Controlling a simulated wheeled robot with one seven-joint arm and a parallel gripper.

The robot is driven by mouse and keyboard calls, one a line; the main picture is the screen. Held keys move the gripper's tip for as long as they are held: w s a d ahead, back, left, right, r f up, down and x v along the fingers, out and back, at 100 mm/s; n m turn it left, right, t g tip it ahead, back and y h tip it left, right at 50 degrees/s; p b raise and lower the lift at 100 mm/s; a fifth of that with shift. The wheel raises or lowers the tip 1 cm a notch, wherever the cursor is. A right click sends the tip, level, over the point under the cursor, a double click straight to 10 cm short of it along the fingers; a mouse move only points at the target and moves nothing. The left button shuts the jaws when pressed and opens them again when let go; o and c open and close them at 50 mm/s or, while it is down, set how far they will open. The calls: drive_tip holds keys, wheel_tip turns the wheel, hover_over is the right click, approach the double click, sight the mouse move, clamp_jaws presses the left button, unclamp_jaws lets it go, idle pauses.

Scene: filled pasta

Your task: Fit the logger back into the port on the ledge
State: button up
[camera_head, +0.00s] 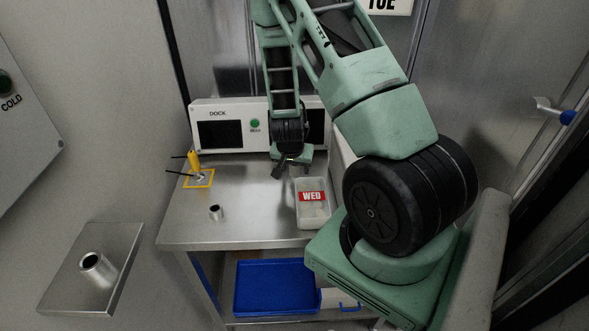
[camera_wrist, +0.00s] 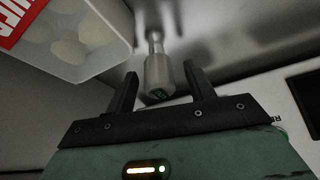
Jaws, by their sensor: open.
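The logger (camera_wrist: 159,72) seems to be the grey metal cylinder in the wrist view, with a narrower neck and a small dark green-lit face. My gripper (camera_wrist: 160,78) is open, with one finger on each side of the cylinder and a visible gap to each. In the head view my gripper (camera_head: 290,168) is low over the steel table, just behind the white tub; I cannot make out the logger there. The ledge (camera_head: 66,290) is a steel plate at the lower left. Its port (camera_head: 93,266) is a short tube with a dark open mouth.
The white tub (camera_head: 313,215) labelled WED holds pale pieces close to my gripper. A DOCK panel (camera_head: 218,133) stands behind. A small metal tube (camera_head: 215,212) stands on the table. A blue tray (camera_head: 276,288) lies below.

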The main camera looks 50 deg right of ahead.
drive_tip(key=c, duration=1.2)
drive_tip(key=shift+o, duration=0.2)
